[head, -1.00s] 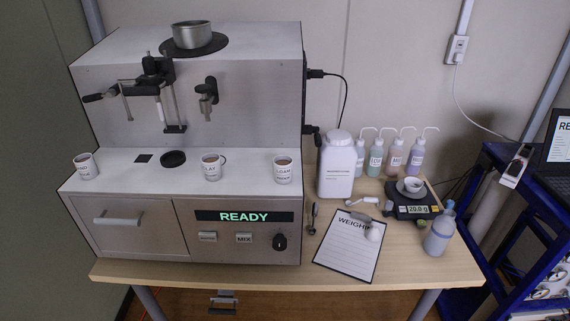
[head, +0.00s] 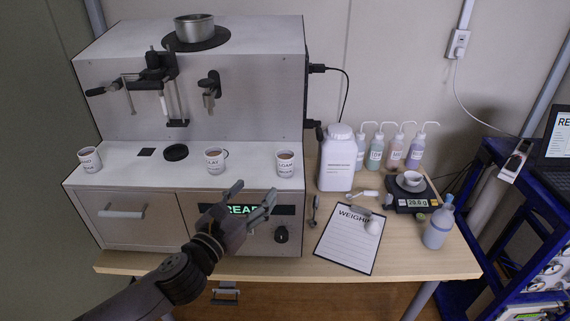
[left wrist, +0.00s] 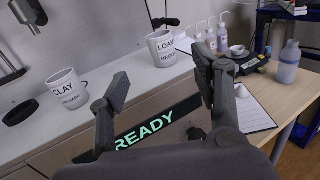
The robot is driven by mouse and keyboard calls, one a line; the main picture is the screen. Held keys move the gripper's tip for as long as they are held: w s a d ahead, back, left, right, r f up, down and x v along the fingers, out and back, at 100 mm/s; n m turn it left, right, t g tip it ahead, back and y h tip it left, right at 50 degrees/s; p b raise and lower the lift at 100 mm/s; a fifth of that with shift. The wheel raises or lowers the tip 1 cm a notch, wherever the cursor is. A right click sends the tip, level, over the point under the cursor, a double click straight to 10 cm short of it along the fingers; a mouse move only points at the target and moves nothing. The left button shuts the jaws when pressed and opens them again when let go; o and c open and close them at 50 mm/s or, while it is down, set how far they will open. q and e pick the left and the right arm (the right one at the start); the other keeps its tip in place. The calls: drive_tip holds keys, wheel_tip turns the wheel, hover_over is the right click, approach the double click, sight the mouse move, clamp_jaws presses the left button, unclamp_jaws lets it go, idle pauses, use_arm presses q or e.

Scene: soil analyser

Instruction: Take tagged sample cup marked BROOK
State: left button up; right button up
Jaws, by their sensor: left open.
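The cup marked LOAM with BROOK below it (head: 286,164) stands upright at the right end of the machine's white ledge. It also shows in the left wrist view (left wrist: 166,50), where both words can be read. A CLAY cup (head: 214,161) stands to its left, also in the left wrist view (left wrist: 68,90). A third cup (head: 89,160), seemingly marked SAND, stands at the ledge's left end. My left gripper (head: 254,192) is open and empty in front of the machine, in front of and below the BROOK cup. In the left wrist view its fingers (left wrist: 162,78) touch nothing. My right gripper is out of view.
The machine (head: 120,230) has a READY display, partly covered by my gripper. A white jug (head: 337,165), wash bottles, a clipboard (head: 346,245), a scale (head: 408,198) and a blue-grey bottle (head: 438,228) stand to the right. A black disc (head: 175,152) lies between the SAND and CLAY cups.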

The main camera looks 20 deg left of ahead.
sight(281, 163)
use_arm(q)
drive_tip(key=w, duration=0.3)
drive_tip(key=w+d+p, duration=0.1)
drive_tip(key=w, duration=0.3)
drive_tip(key=w+p, duration=0.1)
drive_tip(key=w, duration=0.2)
drive_tip(key=shift+w+d, duration=0.3)
drive_tip(key=shift+d, duration=0.1)
drive_tip(key=w, duration=0.1)
drive_tip(key=w+p, duration=0.2)
drive_tip(key=w, duration=0.1)
drive_tip(key=shift+w+d+f, duration=0.1)
drive_tip(key=shift+d+f, duration=0.1)
drive_tip(key=shift+f, duration=0.1)
drive_tip(key=shift+w+d+f, duration=0.15)
drive_tip(key=shift+w, duration=0.4)
drive_tip(key=shift+c, duration=0.3)
drive_tip(key=c, duration=1.2)
